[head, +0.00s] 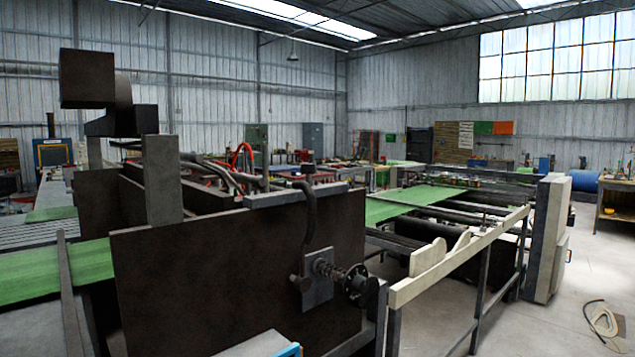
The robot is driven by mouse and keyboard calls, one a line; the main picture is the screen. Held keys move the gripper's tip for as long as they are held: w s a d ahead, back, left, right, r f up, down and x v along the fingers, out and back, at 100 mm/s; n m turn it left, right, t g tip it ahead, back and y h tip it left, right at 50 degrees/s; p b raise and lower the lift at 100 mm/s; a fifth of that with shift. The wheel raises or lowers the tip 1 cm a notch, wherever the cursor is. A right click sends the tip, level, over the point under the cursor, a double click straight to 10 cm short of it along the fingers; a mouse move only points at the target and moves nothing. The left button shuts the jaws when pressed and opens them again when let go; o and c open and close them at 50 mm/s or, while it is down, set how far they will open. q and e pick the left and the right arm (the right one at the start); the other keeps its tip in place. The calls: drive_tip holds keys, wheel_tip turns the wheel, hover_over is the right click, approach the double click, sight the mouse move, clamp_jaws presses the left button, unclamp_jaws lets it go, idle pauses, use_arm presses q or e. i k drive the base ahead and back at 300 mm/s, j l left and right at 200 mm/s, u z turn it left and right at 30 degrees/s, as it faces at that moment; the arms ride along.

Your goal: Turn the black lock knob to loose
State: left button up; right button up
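A dark machine side panel (230,285) fills the lower middle of the head view. On its right part is a grey bracket (319,268) with a threaded, spring-like shaft (335,272) sticking out to the right. A round black knob (357,282) sits at the end of this shaft. A smaller dark knob-like part (302,284) is at the bracket's left, below a curved dark hose (309,215). I cannot tell for sure which of the two is the lock knob, or whether it is tight or loose. Neither of my grippers is in view.
A pale rail (460,258) on grey legs runs right of the knob toward a beige cabinet (549,238). Green web (415,200) crosses the rollers behind it. A looped cord or hose (603,318) lies on the otherwise open floor at the right.

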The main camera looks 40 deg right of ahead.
sight(304, 168)
drive_tip(key=i+l+z, duration=0.1)
drive_tip(key=l+z, duration=0.2)
drive_tip(key=i+l+z, duration=0.15)
drive_tip(key=l+z, duration=0.2)
drive_tip(key=i+l+z, duration=0.15)
drive_tip(key=l+z, duration=0.15)
